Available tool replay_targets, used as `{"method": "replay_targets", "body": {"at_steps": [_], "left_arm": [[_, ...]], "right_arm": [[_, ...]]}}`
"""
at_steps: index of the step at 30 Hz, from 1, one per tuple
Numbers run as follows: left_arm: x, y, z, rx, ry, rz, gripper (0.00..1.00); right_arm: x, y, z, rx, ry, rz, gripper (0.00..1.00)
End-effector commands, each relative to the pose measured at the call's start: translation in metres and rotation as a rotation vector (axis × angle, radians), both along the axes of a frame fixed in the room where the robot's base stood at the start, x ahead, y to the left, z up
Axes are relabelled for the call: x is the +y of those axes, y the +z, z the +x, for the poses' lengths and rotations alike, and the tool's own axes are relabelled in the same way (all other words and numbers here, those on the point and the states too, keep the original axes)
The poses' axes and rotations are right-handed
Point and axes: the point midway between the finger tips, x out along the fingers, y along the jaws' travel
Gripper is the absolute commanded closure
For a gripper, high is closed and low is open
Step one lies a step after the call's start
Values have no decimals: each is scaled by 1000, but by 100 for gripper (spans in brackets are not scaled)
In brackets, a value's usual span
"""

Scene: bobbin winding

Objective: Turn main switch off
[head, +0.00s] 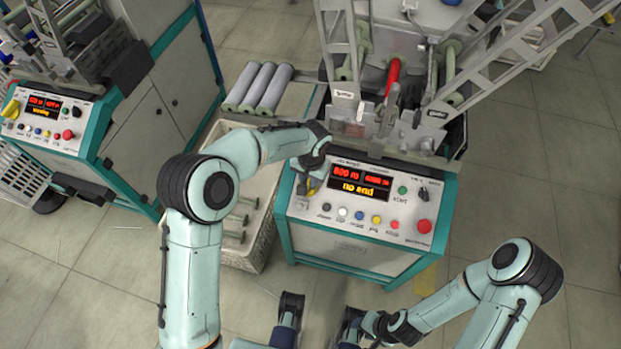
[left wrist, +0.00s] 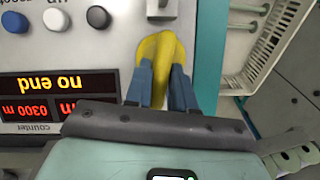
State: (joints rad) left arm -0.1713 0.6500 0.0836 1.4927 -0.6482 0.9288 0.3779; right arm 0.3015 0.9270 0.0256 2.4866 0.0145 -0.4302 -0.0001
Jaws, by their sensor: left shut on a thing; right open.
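The yellow main switch (left wrist: 170,45) sits on the light control panel (head: 330,216) of the winding machine. In the left wrist view it stands between the two blue-grey fingers of my left gripper (left wrist: 166,75), which is shut on it. In the head view the left gripper (head: 308,184) is at the panel's left end, and the arm and hand hide much of the switch. The panel's displays (head: 359,181) are lit, with red digits and yellow text. My right gripper (head: 321,308) is open and empty, low in front of the machine.
A row of coloured buttons (head: 376,219) and a red mushroom button (head: 424,226) lie along the panel. A crate of bobbins (head: 262,240) stands left of the machine. A second machine (head: 60,125) is at far left.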

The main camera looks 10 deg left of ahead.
Motion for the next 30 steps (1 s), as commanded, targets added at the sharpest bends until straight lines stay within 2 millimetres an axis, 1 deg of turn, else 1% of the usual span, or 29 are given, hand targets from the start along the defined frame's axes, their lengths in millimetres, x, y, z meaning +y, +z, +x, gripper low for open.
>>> {"method": "replay_targets", "body": {"at_steps": [9, 15, 24, 30], "left_arm": [[7, 1, 0, 4, 275, -126, 100], [11, 0, 0, 5, 425, -197, 100], [14, 0, -1, 8, 582, -270, 100], [15, -1, -2, 10, 631, -293, 100]], "right_arm": [[0, -1, 0, -1, 0, 0, 57], [0, -1, 0, -2, -1, -1, 57], [0, -1, 0, -1, 0, 0, 57], [0, -1, 0, -1, 0, 0, 57]]}}
